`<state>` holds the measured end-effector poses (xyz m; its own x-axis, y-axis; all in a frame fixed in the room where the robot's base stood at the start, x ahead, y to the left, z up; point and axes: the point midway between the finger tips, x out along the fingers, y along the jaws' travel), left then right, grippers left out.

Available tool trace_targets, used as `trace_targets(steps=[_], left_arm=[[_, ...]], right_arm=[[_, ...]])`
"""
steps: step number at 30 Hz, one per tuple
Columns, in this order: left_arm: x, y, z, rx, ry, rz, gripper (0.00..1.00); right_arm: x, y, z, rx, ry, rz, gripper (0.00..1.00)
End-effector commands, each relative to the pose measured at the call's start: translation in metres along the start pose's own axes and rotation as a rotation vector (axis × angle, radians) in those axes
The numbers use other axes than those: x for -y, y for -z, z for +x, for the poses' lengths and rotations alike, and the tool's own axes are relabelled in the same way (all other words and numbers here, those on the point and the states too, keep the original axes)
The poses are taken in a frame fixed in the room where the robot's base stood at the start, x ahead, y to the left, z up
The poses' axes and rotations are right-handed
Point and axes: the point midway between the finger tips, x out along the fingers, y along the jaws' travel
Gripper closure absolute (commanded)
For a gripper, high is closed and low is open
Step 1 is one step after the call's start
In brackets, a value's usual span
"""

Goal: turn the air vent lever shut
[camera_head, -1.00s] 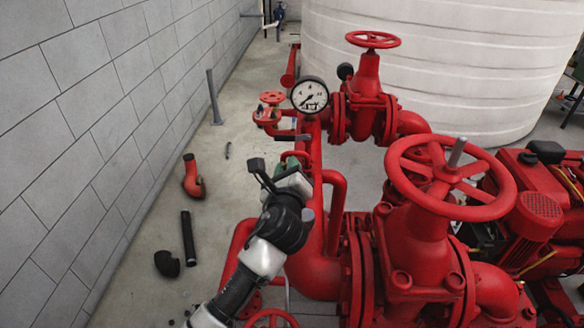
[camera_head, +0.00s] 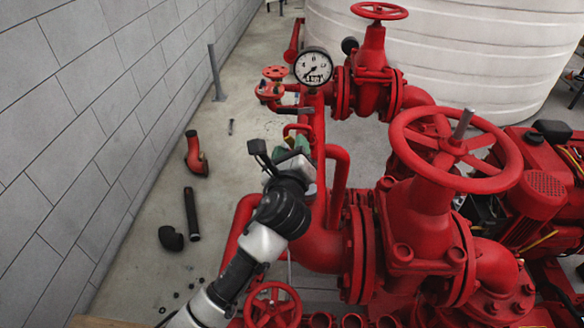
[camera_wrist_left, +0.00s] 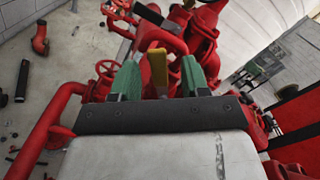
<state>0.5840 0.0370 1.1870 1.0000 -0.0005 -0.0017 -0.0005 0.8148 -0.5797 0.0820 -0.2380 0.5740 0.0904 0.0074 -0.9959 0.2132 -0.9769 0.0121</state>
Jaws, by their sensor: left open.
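My left gripper (camera_head: 292,152) reaches in among the red pipes below the pressure gauge (camera_head: 313,67). In the left wrist view its two green fingers (camera_wrist_left: 158,84) stand apart. A yellow lever-like piece (camera_wrist_left: 158,66) stands upright between them, with gaps on both sides; I cannot tell for sure that it is the air vent lever. A black bar-like handle (camera_wrist_left: 158,17) lies beyond the fingers; a dark handle also shows below the gauge in the head view (camera_head: 290,109). My gripper hides the yellow piece in the head view. My right gripper is not in view.
A large red handwheel valve (camera_head: 455,150) stands close on the right and a smaller handwheel (camera_head: 272,306) below. Red pipes crowd the gripper. A loose red elbow (camera_head: 196,155) and black pipe pieces (camera_head: 191,212) lie on the floor left, before the block wall.

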Motion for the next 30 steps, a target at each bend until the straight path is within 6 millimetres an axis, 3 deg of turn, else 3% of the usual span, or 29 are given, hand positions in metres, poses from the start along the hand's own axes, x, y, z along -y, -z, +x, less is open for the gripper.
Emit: trace_targets(steps=[3,10,15,23,27,30], left_arm=[[-0.001,0.003,-0.027,-0.001,0.003,-0.002,0.54],[0.0,0.003,-0.067,-0.002,0.001,0.0,0.54],[0.001,0.002,-0.08,-0.001,0.001,0.0,0.54],[0.001,0.001,-0.081,-0.001,0.0,0.001,0.54],[-0.003,0.005,-0.079,-0.008,0.002,-0.014,0.73],[-0.02,0.021,-0.07,-0.038,0.01,-0.081,0.88]], right_arm=[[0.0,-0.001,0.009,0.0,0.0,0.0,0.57],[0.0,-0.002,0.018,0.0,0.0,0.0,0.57],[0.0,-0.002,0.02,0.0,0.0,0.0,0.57],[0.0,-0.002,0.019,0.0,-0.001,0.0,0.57],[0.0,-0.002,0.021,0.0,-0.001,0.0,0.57],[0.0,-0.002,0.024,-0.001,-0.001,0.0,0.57]])
